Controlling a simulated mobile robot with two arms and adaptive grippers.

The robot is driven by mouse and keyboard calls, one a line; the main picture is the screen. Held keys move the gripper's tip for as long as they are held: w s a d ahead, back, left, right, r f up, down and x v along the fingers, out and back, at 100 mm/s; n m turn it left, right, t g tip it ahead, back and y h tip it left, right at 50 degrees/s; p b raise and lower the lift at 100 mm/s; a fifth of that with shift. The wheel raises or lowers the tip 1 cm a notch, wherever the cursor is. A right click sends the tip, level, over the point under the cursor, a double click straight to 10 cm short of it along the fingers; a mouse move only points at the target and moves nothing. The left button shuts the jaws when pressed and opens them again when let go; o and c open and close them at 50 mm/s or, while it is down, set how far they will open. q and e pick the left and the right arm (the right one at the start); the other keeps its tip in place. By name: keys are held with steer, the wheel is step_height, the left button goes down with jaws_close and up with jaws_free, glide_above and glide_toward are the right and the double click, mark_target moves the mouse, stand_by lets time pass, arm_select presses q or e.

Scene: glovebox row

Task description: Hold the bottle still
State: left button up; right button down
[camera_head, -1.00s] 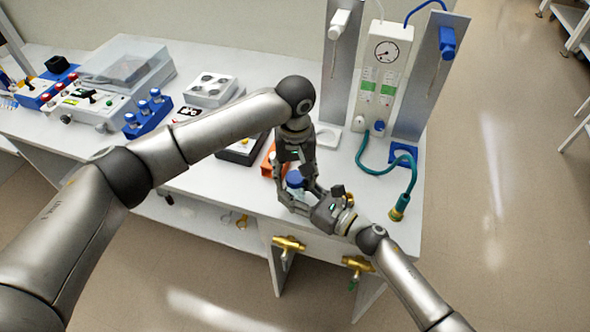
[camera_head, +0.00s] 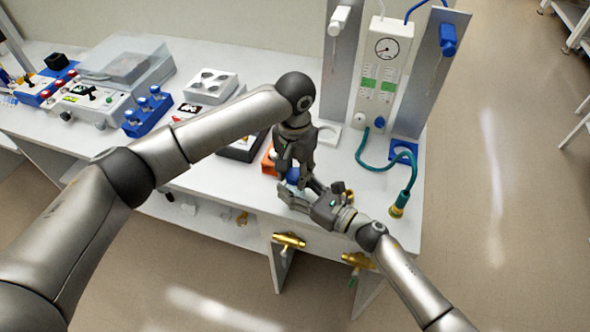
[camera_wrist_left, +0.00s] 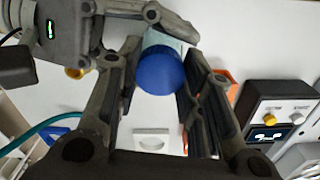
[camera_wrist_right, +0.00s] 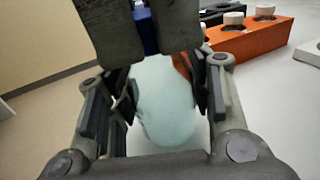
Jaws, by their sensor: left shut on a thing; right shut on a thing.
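The bottle has a pale, translucent body (camera_wrist_right: 167,105) and a blue cap (camera_wrist_left: 160,75). In the head view only a little of the blue cap (camera_head: 292,175) shows between my two grippers. My left gripper (camera_head: 291,178) comes from above, with its fingers on either side of the cap, shut on it. My right gripper (camera_head: 288,193) comes from the front right and is shut on the bottle's body. In the right wrist view the body sits between its fingers, and my left gripper's fingers (camera_wrist_right: 152,30) hide most of the cap.
An orange rack (camera_wrist_right: 245,42) stands close behind the bottle. A black-topped device (camera_wrist_left: 280,118) is beside it. A gauge panel (camera_head: 385,70) with a teal hose (camera_head: 372,166) stands at the back right. Brass valves (camera_head: 289,240) stick out below the bench's front edge.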

arm_select(q)
steer(key=m, duration=0.8)
steer(key=shift+m, duration=0.3)
steer(key=o, duration=1.1)
steer(key=shift+r, duration=2.25)
